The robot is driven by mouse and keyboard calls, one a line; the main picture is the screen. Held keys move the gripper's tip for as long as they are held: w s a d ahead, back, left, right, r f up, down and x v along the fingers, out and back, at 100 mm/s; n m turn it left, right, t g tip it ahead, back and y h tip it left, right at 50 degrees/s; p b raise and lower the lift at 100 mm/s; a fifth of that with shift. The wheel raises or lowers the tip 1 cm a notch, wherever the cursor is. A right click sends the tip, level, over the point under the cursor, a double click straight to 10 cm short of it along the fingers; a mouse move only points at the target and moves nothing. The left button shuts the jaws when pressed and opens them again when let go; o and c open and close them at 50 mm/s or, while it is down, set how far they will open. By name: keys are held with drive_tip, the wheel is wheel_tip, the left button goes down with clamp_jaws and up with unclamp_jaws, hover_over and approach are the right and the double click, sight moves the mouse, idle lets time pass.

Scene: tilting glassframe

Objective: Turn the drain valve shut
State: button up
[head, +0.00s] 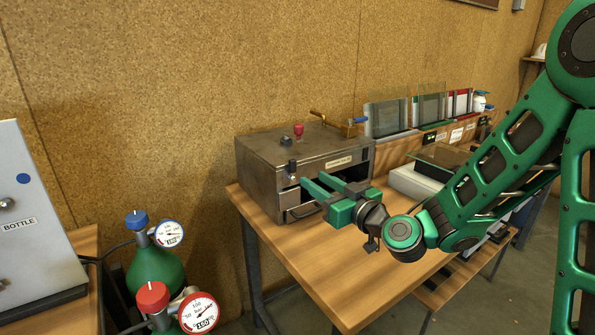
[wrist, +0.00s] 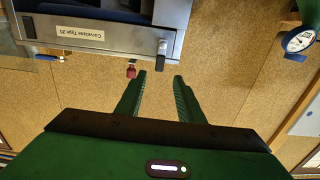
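A grey metal box (head: 290,155) stands on the wooden table; its label reads upside down in the wrist view. A small valve with a blue lever (head: 358,121) sits on or just behind its back right corner. A brass-coloured handle (head: 318,115) is left of it. I cannot tell for certain which is the drain valve. The blue lever also shows at the left in the wrist view (wrist: 46,57). My green gripper (head: 314,180) is open and empty before the box's front opening, well short of both handles. Its two fingers (wrist: 160,77) show apart in the wrist view.
A red knob (head: 298,130) and a black knob (head: 288,140) stand up on or near the box. Glass panes in racks (head: 429,106) line the back right. Gas cylinders with gauges (head: 155,267) stand at the left. The table's front left (head: 320,260) is clear.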

sight(294, 166)
drive_tip(key=x, duration=0.9)
drive_tip(key=shift+c, duration=0.6)
clamp_jaws()
drive_tip(key=shift+a, duration=0.2)
drive_tip(key=shift+d, duration=0.15)
